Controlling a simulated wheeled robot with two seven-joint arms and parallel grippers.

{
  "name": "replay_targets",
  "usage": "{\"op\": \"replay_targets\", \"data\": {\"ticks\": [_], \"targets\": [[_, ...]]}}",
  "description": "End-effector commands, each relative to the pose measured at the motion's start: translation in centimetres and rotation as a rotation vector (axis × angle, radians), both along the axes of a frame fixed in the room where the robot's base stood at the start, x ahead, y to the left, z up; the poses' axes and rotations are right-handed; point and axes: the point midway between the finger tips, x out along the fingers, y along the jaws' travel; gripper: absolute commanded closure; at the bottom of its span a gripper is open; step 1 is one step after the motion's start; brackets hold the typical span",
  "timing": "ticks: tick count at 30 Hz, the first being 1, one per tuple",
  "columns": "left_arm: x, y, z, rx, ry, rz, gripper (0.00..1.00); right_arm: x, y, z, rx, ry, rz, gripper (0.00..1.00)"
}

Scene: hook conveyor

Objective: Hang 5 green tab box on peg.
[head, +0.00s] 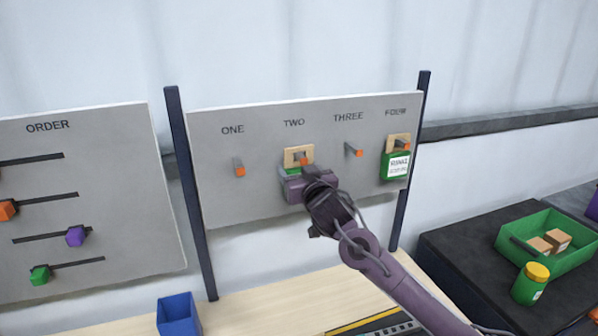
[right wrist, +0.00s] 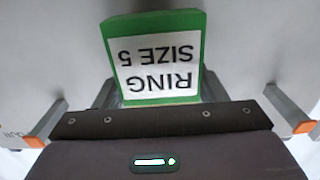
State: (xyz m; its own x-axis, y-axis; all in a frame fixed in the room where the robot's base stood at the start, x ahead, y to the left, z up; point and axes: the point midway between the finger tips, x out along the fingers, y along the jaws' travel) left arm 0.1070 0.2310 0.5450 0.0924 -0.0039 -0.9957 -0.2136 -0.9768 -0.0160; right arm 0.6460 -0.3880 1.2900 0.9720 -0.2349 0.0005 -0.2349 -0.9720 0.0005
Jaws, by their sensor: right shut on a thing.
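My right gripper (head: 305,187) is in front of the board under the label TWO, shut on a green tab box (right wrist: 155,55). Its white label reads "RING SIZE 5" upside down in the right wrist view. In the head view its tan tab (head: 292,155) shows above the gripper, with the orange-tipped peg TWO (head: 306,160) in front of it. The peg seems to pass through the tab, but I cannot tell for sure. The gripper hides most of the box. Another green tab box (head: 396,166) hangs on peg FOUR (head: 402,146). My left gripper is out of view.
Peg ONE (head: 240,168) and peg THREE (head: 354,151) are bare. An ORDER board (head: 90,220) with coloured sliders stands at left. A blue bin (head: 178,315) is on the table. A green tray (head: 520,247) with brown boxes and a yellow-lidded green jar (head: 530,285) are at right.

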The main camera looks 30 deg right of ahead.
Motion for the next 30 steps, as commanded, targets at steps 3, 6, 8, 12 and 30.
{"op": "replay_targets", "data": {"ticks": [3, 6, 8, 12, 30], "targets": [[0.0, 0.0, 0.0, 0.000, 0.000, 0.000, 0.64, 0.0, -0.1, 0.0, -0.001, 0.000, -0.001, 0.22], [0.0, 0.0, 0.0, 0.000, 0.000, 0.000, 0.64, 0.0, 0.0, 0.0, 0.000, 0.000, 0.000, 0.10], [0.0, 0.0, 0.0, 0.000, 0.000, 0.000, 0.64, 0.0, 0.0, 0.0, 0.000, 0.000, 0.000, 0.10], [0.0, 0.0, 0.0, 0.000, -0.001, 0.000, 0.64, 0.0, 0.0, -0.1, 0.000, 0.001, 0.000, 0.10], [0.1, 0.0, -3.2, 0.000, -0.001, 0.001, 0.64, -7.4, 1.6, -0.2, 0.001, 0.000, -0.001, 0.10]]}}
